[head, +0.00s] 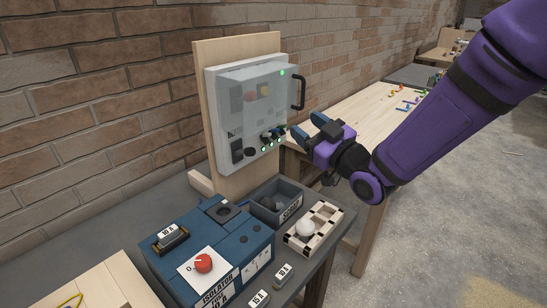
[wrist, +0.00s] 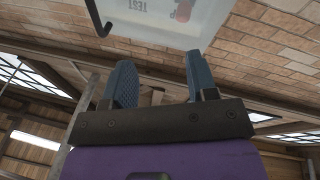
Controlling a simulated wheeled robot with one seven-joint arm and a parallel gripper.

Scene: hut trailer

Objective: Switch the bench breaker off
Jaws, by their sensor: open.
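A pale grey electrical panel (head: 222,110) is fixed to an upright wooden board, with a see-through cover (head: 250,80) and a black handle (head: 298,93) on its right. In the wrist view, my open fingers (wrist: 163,80) are below the panel's cover edge (wrist: 165,35), with "TEST" lettering visible.
A wooden table (head: 365,110) stands behind my gripper. Open floor is at right.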

